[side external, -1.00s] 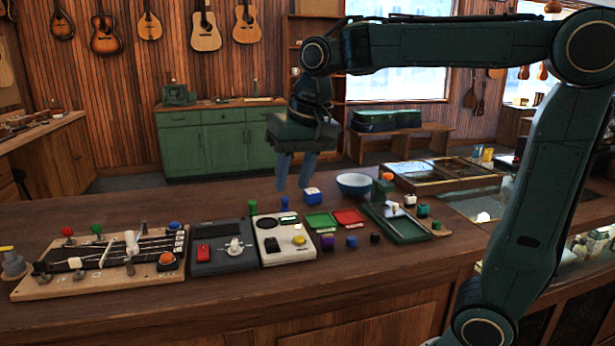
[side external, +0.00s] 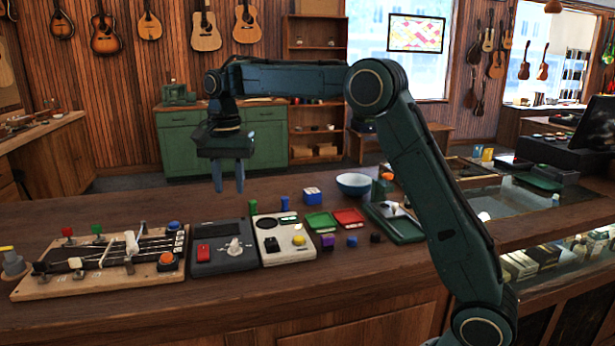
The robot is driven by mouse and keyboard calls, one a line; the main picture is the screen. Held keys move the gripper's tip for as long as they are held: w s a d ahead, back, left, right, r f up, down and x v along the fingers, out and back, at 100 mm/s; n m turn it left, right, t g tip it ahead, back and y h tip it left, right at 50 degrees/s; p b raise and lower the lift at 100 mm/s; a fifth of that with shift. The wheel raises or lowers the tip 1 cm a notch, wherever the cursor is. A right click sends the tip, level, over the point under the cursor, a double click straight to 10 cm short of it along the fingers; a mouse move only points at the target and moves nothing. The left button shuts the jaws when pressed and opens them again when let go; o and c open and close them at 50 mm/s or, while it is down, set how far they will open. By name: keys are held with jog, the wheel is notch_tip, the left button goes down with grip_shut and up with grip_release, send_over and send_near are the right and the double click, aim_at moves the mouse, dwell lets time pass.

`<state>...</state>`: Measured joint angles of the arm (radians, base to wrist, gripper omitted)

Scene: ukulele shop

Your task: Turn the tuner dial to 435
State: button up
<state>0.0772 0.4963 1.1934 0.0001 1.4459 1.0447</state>
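A dark grey box (side external: 222,258) on the counter carries a red rocker switch (side external: 203,253), a dark display strip and a pale knob (side external: 234,245). It looks like the tuner with its dial, but its markings are too small to read. A cream box (side external: 284,252) with a yellow knob (side external: 298,240) stands close against its right side. My gripper (side external: 229,187) hangs above and behind the dark box, fingers pointing down. The fingers are apart with nothing between them. It is clear of the knob.
A wooden board with strings and pegs (side external: 50,290) lies left of the dark box. The counter's front strip (side external: 200,310) is clear.

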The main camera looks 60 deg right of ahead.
aim_at(234, 240)
jog(key=shift+w+f, duration=0.15)
jog(key=shift+w, duration=0.05)
jog(key=shift+f, duration=0.1)
jog(key=shift+f, duration=6.8)
jog(key=shift+c, duration=0.2)
grip_shut()
